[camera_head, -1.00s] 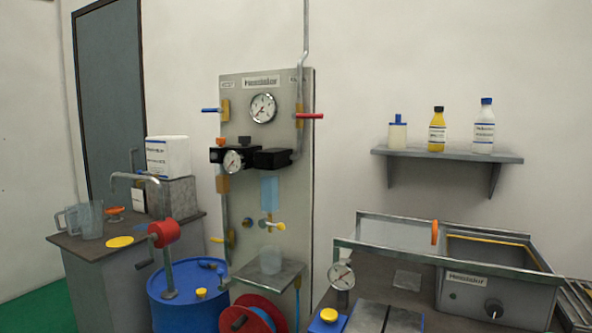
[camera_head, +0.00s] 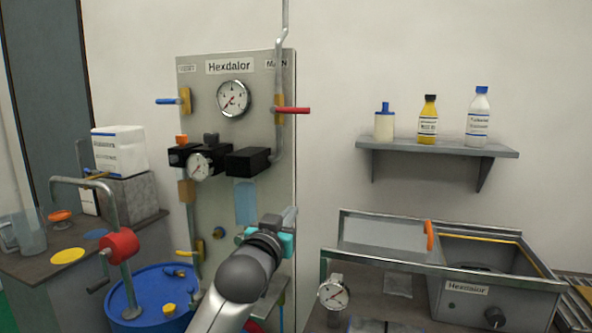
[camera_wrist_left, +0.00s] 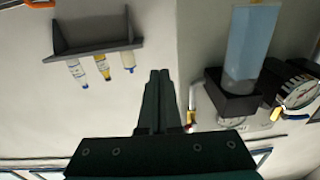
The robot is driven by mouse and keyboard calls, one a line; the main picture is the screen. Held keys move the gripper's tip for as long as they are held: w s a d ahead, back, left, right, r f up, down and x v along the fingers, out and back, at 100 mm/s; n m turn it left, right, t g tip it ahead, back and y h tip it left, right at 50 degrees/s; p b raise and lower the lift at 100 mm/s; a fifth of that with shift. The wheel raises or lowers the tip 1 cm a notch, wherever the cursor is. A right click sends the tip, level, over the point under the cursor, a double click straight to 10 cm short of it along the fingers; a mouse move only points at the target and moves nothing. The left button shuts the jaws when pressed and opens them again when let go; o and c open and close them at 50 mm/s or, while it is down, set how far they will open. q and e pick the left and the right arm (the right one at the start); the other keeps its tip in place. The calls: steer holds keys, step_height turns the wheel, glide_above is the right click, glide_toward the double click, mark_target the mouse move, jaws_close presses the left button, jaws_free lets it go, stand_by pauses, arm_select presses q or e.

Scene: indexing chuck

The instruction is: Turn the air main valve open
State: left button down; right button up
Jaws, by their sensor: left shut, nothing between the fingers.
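The air main valve (camera_head: 292,110) has a red lever that sticks out level to the right from a yellow body on the pipe, under the partly readable "MAIN" label at the panel's upper right. My left gripper (camera_head: 288,218) is in front of the panel's lower right, well below the red lever and apart from it. Its fingers are together and empty, as the left wrist view (camera_wrist_left: 158,80) also shows. The arm hides part of the lower panel. My right gripper is not in view.
The grey panel (camera_head: 275,75) also carries a blue-lever valve (camera_head: 178,101), a large gauge (camera_head: 233,98) and black regulator blocks (camera_head: 248,161). A shelf with bottles (camera_head: 440,147) is to the right. A metal basin (camera_head: 470,294) stands below it. Wall space right of the lever is clear.

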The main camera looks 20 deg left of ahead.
arm_select(q)
step_height(320, 180, up, 20)
steer(key=t, duration=0.5)
step_height(320, 180, up, 5)
steer(key=p, duration=0.2)
glide_above(300, 110)
steer(key=shift+s+f+h+b, duration=0.2)
steer(key=shift+s+f+b, duration=0.1)
steer(key=shift+f, duration=0.65)
steer(key=shift+s+f+h+b, duration=0.15)
steer(key=shift+s+f+h, duration=0.1)
steer(key=shift+f, duration=0.7)
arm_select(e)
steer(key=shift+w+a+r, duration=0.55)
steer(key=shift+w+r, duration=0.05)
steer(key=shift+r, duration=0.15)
